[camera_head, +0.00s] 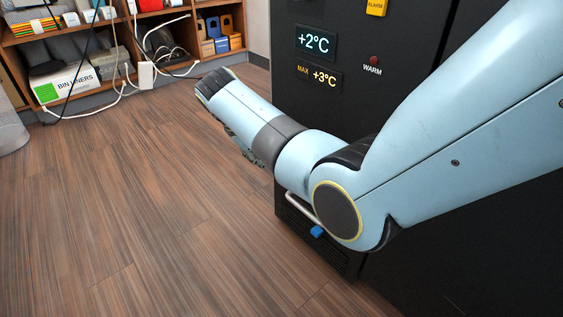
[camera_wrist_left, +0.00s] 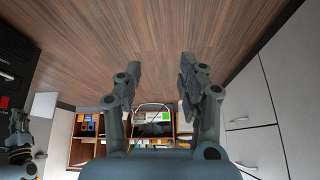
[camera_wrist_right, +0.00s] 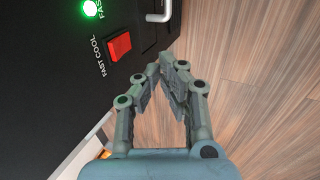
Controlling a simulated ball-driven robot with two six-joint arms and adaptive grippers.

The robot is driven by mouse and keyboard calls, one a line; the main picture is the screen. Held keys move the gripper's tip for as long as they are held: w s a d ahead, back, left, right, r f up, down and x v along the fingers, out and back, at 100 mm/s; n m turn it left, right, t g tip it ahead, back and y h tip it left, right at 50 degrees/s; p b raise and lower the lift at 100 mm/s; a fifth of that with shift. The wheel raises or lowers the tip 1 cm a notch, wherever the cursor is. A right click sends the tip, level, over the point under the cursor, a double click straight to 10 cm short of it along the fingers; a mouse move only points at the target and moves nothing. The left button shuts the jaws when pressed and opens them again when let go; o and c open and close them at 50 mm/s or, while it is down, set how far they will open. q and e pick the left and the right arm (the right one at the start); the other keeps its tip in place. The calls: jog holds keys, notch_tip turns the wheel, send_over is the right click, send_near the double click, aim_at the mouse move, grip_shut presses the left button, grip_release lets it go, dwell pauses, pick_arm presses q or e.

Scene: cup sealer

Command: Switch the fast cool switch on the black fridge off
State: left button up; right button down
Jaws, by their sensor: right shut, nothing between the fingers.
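The black fridge (camera_head: 410,45) stands at the right in the head view, with its lower front largely hidden behind my right arm. The red fast cool switch (camera_wrist_right: 118,46), labelled FAST COOL, is on the black panel at the upper left of the right wrist view. A green lamp (camera_wrist_right: 90,8) glows near it. The switch is hidden in the head view. My right gripper (camera_wrist_right: 167,70) is shut and empty, to the right of the switch in its wrist view and apart from it. My left gripper (camera_wrist_left: 160,68) is open and empty over the floor, away from the fridge.
The fridge front shows a +2°C display (camera_head: 316,41), a WARM lamp (camera_head: 374,60) and a yellow alarm part (camera_head: 376,7). A pale handle (camera_wrist_right: 158,17) juts out near the switch. Shelves with boxes (camera_head: 68,84) and cables stand at the back left. The wooden floor (camera_head: 130,190) is open.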

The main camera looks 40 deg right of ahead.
pick_arm(q)
jog(key=f+t+b, duration=0.2)
jog(key=f+t, duration=0.1)
jog(key=s+f+t+b, duration=0.1)
jog(key=t+b, duration=0.1)
jog(key=shift+d+f, duration=0.3)
pick_arm(e)
jog(key=d+f, duration=0.3)
jog(key=d, duration=0.2)
jog(key=shift+w+d, duration=0.2)
jog(key=shift+d, duration=0.05)
jog(key=shift+r, duration=0.1)
pick_arm(q)
jog(key=r+p, duration=0.1)
jog(key=w+r+g+p, duration=0.1)
jog(key=p, duration=0.1)
jog(key=w+r+g+p, duration=0.1)
jog(key=r, duration=0.1)
jog(key=shift+a, duration=0.25)
pick_arm(e)
jog(key=shift+d+r+y, duration=0.5)
jog(key=shift+r+y, duration=0.1)
jog(key=shift+r, duration=0.3)
pick_arm(q)
jog(key=shift+w, duration=0.1)
